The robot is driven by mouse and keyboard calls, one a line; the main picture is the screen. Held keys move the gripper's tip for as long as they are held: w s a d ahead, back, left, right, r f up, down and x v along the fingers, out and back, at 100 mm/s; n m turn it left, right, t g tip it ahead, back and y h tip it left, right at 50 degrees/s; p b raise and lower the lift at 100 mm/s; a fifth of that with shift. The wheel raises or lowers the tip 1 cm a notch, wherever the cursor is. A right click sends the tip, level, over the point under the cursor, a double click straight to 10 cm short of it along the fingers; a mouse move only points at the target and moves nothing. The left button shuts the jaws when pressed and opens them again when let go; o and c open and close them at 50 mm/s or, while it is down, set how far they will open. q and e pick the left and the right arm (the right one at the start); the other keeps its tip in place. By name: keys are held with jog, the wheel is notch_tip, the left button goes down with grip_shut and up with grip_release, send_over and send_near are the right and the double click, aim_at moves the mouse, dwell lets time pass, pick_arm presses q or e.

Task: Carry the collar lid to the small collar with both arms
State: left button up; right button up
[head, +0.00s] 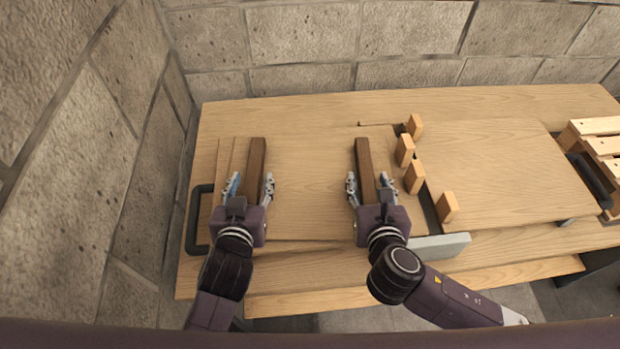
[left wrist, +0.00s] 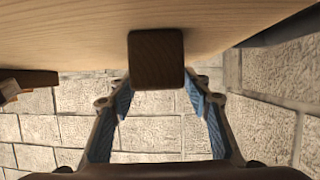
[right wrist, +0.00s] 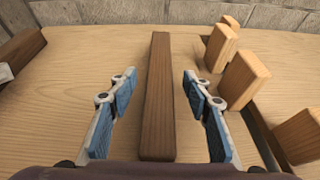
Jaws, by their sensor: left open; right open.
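The collar lid (head: 310,200) looks like a flat pale wooden board with two dark wooden bars on it, lying on the left part of the bench. My left gripper (head: 250,182) is open, its fingers on either side of the left bar (head: 257,150). In the left wrist view the bar's end (left wrist: 156,60) shows between the fingers with gaps. My right gripper (head: 367,182) is open, its fingers either side of the right bar (head: 362,150). In the right wrist view this bar (right wrist: 158,95) stands clear of both fingers. I cannot make out the small collar for certain.
Several upright wooden blocks (head: 415,176) stand just right of my right gripper. Another flat wooden panel (head: 500,170) lies to the right. A slatted wooden piece (head: 600,135) is at the far right. Stone walls (head: 300,40) close in the back and left.

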aim_at(253, 175)
pick_arm(q)
jog(key=shift+x, duration=1.8)
pick_arm(e)
jog(key=shift+x, duration=1.8)
pick_arm(q)
jog(key=shift+c, duration=0.5)
pick_arm(e)
jog(key=shift+c, duration=0.5)
pick_arm(q)
grip_shut()
pick_arm(e)
grip_shut()
